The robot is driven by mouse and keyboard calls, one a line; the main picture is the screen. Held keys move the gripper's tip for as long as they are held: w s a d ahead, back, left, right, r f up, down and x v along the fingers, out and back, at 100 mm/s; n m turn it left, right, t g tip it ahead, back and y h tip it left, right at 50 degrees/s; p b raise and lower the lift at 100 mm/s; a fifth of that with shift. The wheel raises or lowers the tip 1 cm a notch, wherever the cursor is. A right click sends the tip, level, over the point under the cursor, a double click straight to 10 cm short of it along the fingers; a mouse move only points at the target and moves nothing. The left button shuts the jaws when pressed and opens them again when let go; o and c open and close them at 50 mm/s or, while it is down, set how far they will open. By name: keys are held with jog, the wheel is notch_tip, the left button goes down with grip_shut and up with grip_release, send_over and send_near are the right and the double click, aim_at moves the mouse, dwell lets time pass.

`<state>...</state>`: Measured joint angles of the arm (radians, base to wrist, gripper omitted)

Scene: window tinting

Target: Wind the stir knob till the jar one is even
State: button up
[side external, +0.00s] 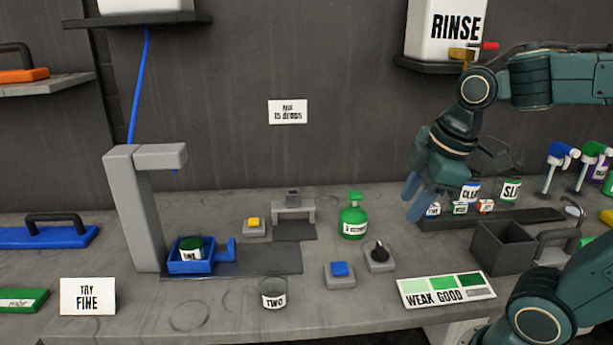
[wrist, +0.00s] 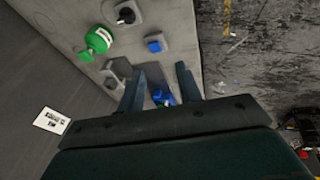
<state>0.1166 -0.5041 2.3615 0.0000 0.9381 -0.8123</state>
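Jar one (side external: 191,249), labelled ONE and with dark green in it, stands in a blue holder (side external: 190,266) under the grey post's overhanging head. I cannot tell whether its colour is even. A black knob (side external: 380,250) on a small grey base, apparently the stir knob, sits right of a blue button (side external: 339,270); in the wrist view the knob (wrist: 125,14) is near the top edge. My gripper (side external: 413,200) is open and empty, raised above the bench to the right of the knob. In the wrist view its two fingers (wrist: 161,88) are apart.
A green bottle (side external: 354,220) stands behind the knob, and jar two (side external: 273,294) is at the bench front. The WEAK GOOD colour card (side external: 446,289) lies right of the knob. A grey bin (side external: 503,247) and small labelled jars are at the right.

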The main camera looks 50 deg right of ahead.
jog(key=w+d+n, duration=0.1)
jog(key=n, duration=0.1)
jog(key=n+g, duration=0.4)
jog(key=n, duration=1.3)
send_over(381, 246)
jog(key=shift+f, duration=2.95)
jog(key=shift+f, duration=0.15)
notch_tip(381, 246, down, 14)
jog(key=shift+r, duration=0.25)
jog(key=shift+c, duration=0.2)
grip_shut()
